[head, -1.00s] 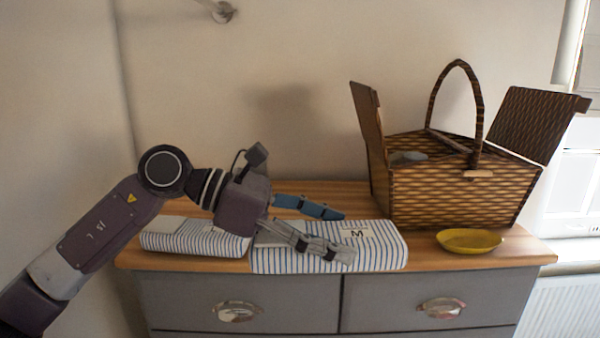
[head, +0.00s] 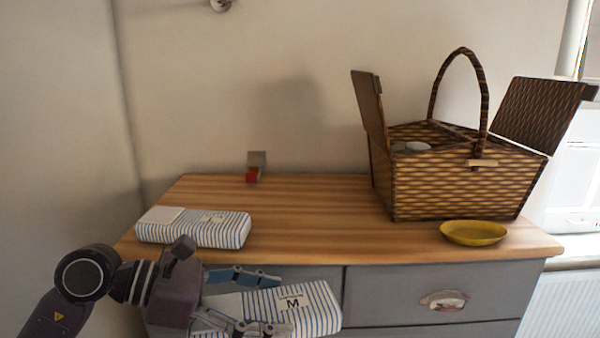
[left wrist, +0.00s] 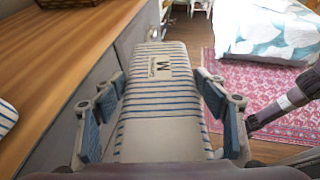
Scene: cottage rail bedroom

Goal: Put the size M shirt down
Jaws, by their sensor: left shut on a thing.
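The size M shirt (head: 315,302) is a folded, blue-and-white striped bundle with an M label. My left gripper (head: 262,303) is shut on it and holds it in front of the dresser, off the top. In the left wrist view the shirt (left wrist: 160,100) lies between the two finger pads, label at the far end. A second folded striped shirt (head: 228,230) lies on the wooden dresser top (head: 300,215) at the left; its label is too small to read. My right gripper is not seen in the head view.
A wicker basket (head: 450,180) with open lids stands at the back right, a grey item inside. A yellow dish (head: 473,233) sits at the front right. A small red and grey object (head: 255,168) is at the back. The middle of the top is clear.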

